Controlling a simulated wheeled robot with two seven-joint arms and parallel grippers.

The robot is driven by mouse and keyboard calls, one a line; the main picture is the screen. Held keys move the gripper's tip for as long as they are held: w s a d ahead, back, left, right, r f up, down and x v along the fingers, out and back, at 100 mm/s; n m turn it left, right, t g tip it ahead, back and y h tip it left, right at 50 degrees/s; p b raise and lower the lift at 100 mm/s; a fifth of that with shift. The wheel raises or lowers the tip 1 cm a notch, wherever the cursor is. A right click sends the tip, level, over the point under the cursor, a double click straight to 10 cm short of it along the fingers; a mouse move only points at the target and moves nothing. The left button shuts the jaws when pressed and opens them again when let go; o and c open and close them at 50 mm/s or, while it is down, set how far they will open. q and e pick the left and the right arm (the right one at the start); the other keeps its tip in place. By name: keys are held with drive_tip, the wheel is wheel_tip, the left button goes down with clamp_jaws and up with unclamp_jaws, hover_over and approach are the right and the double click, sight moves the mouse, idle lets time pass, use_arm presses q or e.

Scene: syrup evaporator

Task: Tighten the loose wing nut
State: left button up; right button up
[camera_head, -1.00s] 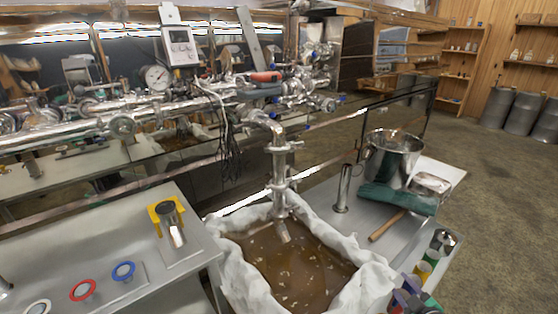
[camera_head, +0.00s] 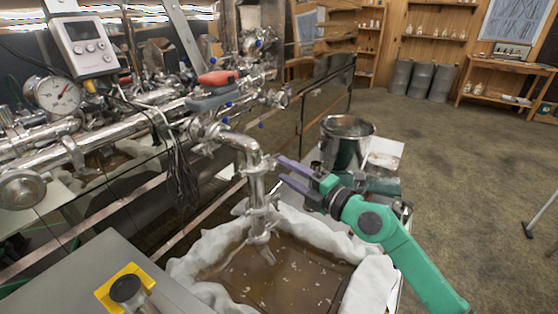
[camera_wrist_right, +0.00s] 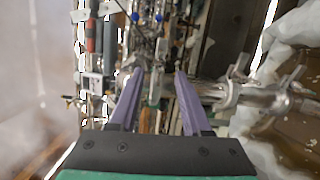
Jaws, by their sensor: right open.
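A polished vertical outlet pipe (camera_head: 257,190) drops from an elbow over a cloth-lined tub of brown syrup (camera_head: 270,285). A clamp (camera_head: 264,164) sits below the elbow, and a clamp also shows in the right wrist view (camera_wrist_right: 232,92). A wing-shaped metal piece (camera_wrist_right: 241,67) stands out from that clamp; I cannot tell whether it is loose. My right gripper (camera_head: 281,170) is open, its purple fingers just right of the upper clamp. In the right wrist view the gap between the fingers (camera_wrist_right: 160,74) looks empty, with the clamp right of the fingers. My left gripper is out of view.
A steel pot (camera_head: 345,143) stands behind my right arm. White filter cloth (camera_head: 372,285) rims the tub. A yellow holder with a dark-topped cylinder (camera_head: 125,288) is at the lower left. A gauge (camera_head: 58,95) and several pipes crowd the left. The floor at right is mostly open.

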sight(275, 162)
drive_tip(key=shift+x, duration=0.85)
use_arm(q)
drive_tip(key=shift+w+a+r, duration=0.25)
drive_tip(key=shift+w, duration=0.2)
use_arm(e)
drive_tip(key=shift+w+a, duration=0.3)
drive_tip(key=shift+w, duration=0.1)
clamp_jaws()
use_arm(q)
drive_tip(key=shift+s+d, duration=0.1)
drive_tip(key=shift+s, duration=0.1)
use_arm(e)
drive_tip(key=m+p, duration=0.2)
drive_tip(key=p, duration=0.2)
drive_tip(key=shift+r, duration=0.4)
drive_tip(key=shift+f+m+p, duration=0.1)
drive_tip(key=shift+m+p, duration=0.2)
drive_tip(key=shift+p, duration=0.2)
drive_tip(key=shift+f, duration=0.2)
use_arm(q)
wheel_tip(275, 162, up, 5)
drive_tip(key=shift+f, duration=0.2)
use_arm(e)
drive_tip(key=shift+f, duration=0.1)
